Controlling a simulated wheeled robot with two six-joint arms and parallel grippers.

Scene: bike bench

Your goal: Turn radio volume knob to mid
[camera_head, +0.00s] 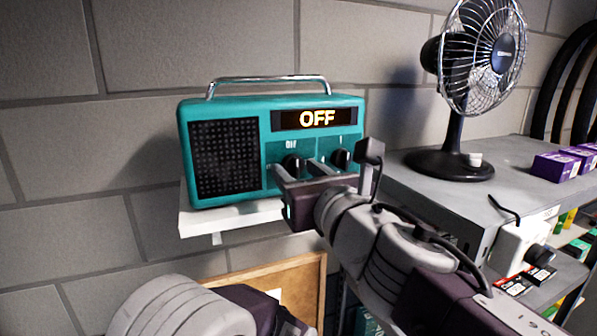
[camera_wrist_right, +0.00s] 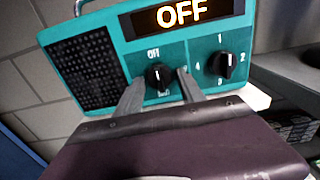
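A teal radio (camera_head: 258,103) with a black speaker grille sits on a white wall shelf (camera_head: 232,220). Its display (camera_head: 317,119) reads OFF in the head view. The left knob (camera_head: 293,163) is black, with OFF printed above it; it also shows in the right wrist view (camera_wrist_right: 158,76). The right knob (camera_wrist_right: 225,64) has numbers around it. My right gripper (camera_wrist_right: 160,84) is open, its fingers on either side of the left knob; I cannot tell whether they touch it. My left arm is low in the head view; its dark gripper body (camera_head: 262,306) shows partly and its fingertips are not visible.
A chrome fan (camera_head: 455,140) stands on a grey shelf unit (camera_head: 435,195) to the right, with purple boxes (camera_head: 556,166) beyond it. A wood-framed board (camera_head: 310,268) is below the radio. The block wall is close behind the radio.

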